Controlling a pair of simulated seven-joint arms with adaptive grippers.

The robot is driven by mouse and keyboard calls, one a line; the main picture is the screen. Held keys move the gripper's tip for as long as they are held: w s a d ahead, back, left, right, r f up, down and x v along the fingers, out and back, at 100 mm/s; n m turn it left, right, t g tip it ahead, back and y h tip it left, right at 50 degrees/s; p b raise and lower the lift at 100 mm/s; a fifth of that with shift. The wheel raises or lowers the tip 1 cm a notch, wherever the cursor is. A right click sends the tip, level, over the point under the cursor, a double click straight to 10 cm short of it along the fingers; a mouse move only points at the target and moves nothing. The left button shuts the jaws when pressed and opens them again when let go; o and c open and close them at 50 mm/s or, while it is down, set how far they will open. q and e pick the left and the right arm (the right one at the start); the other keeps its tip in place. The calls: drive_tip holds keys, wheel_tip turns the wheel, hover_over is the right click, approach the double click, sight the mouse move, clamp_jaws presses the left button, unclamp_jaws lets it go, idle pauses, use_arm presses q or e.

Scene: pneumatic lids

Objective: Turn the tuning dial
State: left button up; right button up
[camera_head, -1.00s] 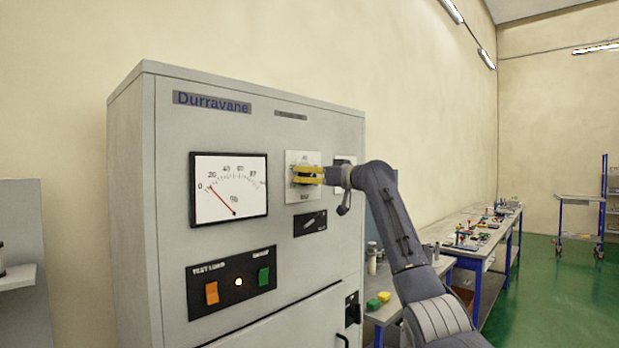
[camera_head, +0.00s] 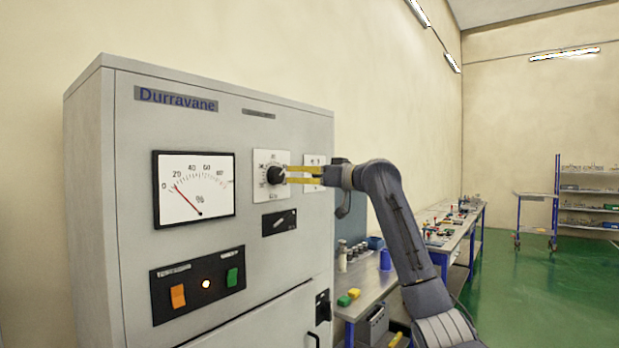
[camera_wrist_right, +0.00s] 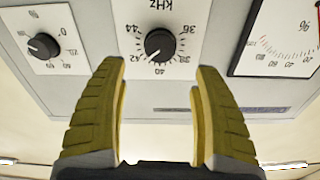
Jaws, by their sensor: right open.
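The tuning dial (camera_head: 274,175) is a black round knob on a white scale plate on the grey cabinet's front. In the right wrist view the dial (camera_wrist_right: 159,45) has a white pointer line, and its plate is marked kHz with numbers around it. My right gripper (camera_head: 289,174) is open, its yellow fingers pointing at the dial. In the wrist view the fingertips (camera_wrist_right: 158,80) are spread on either side, short of the knob, with nothing between them. Whether they touch the plate is not clear. My left gripper is not in view.
A second black knob (camera_wrist_right: 43,45) sits beside the dial on its own plate. A percent meter (camera_head: 195,188), a switch (camera_head: 279,222) and a button panel (camera_head: 198,284) are on the cabinet (camera_head: 90,200). Workbenches (camera_head: 455,235) stand behind my right arm.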

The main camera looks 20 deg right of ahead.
drive_tip(key=shift+v, duration=1.2)
